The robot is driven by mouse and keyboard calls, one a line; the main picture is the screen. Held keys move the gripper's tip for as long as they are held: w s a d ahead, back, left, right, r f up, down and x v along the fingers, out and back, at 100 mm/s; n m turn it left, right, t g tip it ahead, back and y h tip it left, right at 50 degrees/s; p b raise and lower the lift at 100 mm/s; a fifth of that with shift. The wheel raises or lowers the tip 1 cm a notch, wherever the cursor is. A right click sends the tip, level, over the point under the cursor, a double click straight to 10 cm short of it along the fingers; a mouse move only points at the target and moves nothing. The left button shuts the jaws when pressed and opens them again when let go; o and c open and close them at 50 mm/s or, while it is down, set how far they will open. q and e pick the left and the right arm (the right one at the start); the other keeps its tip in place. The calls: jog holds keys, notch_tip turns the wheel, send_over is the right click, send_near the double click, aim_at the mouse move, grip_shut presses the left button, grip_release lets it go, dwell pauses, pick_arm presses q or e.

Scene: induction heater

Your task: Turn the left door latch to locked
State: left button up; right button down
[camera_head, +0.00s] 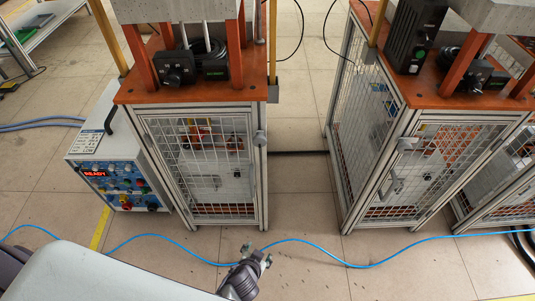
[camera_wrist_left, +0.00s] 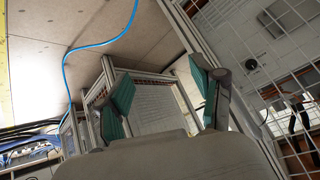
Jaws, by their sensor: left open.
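The left cage door (camera_head: 200,165) is white wire mesh in a grey frame and looks closed in the head view. A small grey latch (camera_head: 260,138) sits at the upper right of this door, on the frame post; its turn is too small to read surely. My left gripper (camera_head: 257,256) is low in front of the cage, well below the latch and apart from it. In the left wrist view the gripper (camera_wrist_left: 163,88) shows two spread fingers with green pads and nothing between them. I cannot make out the latch in that view. My right gripper is not in view.
A control box with a READY display (camera_head: 95,174) stands left of the left cage. A second cage (camera_head: 400,175) with its own grey latch (camera_head: 405,144) stands to the right. A blue hose (camera_head: 310,241) crosses the floor.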

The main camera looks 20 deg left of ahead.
pick_arm(q)
jog(key=w+d+r+t+b, duration=0.2)
jog(key=w+r, duration=0.3)
jog(key=n+t+y+b, duration=0.5)
jog(key=n+t+b, duration=0.2)
send_near(259, 142)
jog(key=x, duration=1.1)
jog(key=shift+p, duration=0.3)
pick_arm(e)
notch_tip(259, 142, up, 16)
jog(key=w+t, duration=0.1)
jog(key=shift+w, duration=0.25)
pick_arm(q)
jog(key=c, duration=1.1)
jog(key=shift+c, duration=0.2)
